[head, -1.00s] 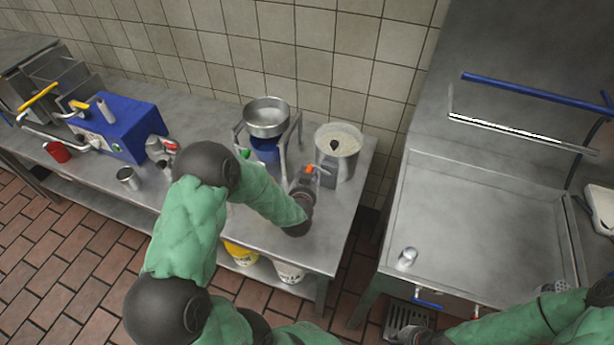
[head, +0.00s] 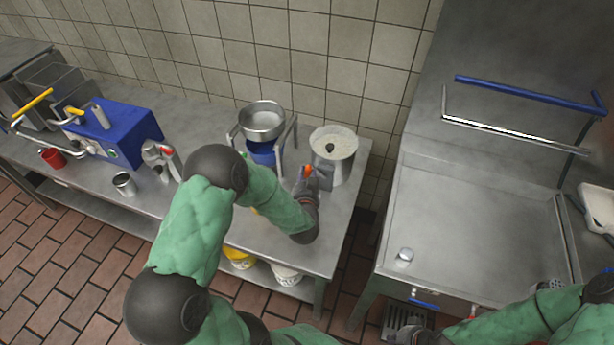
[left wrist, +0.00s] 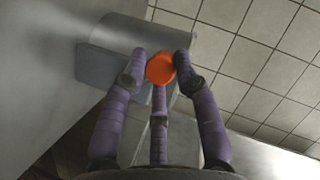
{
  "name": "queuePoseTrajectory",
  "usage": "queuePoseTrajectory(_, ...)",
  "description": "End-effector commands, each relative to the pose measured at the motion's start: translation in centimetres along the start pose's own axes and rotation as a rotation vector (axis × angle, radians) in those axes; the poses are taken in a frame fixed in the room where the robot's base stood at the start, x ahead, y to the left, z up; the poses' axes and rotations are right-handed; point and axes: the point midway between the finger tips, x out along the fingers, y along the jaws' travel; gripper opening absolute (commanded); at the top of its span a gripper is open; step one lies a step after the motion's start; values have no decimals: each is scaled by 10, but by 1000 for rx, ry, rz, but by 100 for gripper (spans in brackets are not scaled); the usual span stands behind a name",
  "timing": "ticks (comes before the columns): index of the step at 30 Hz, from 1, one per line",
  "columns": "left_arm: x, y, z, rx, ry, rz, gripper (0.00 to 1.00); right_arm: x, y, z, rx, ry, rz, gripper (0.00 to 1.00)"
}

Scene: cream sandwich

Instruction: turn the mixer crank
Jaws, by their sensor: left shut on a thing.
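The mixer is a metal pot (head: 345,160) with pale contents and a grey box on its front side, near the right end of the steel table. Its crank has an orange knob (head: 307,171), at the pot's front left. My left gripper (head: 310,182) is at this knob, partly hidden by its own wrist. In the left wrist view the fingers (left wrist: 158,72) are closed around the orange knob (left wrist: 160,68), with the grey box (left wrist: 100,68) behind it. The rest of the crank is mostly hidden. My right gripper (head: 408,335) is at the bottom edge, far from the mixer; its fingers are unclear.
A metal bowl on a stand (head: 262,122) is left of the pot. A blue machine (head: 115,130), a metal cup (head: 124,184) and a red cup (head: 52,157) stand further left.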

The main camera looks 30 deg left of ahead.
Motion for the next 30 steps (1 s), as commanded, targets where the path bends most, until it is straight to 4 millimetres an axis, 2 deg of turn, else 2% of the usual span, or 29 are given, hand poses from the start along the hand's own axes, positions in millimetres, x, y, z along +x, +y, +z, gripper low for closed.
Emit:
queuePoseTrajectory(1, 3, -9, -4, -6, 6, -21, 0, 0, 0, 0, 0, 0, 0, 0)
queuePoseTrajectory(2, 3, -9, -4, -6, 6, -21, 0, 0, 0, 0, 0, 0, 0, 0)
queuePoseTrajectory(3, 3, -9, -4, -6, 6, -21, 42, 0, 0, 0, 0, 0, 0, 0)
queuePoseTrajectory(4, 3, -9, -4, -6, 6, -21, 50, 0, 0, 0, 0, 0, 0, 0)
queuePoseTrajectory(17, -5, -3, -2, -3, 3, -6, 50, 0, 0, 0, 0, 0, 0, 0)
queuePoseTrajectory(23, -35, -3, -2, -3, 5, -6, 50, 0, 0, 0, 0, 0, 0, 0)
queuePoseTrajectory(30, -82, -3, -2, -3, 5, -8, 50, 0, 0, 0, 0, 0, 0, 0)
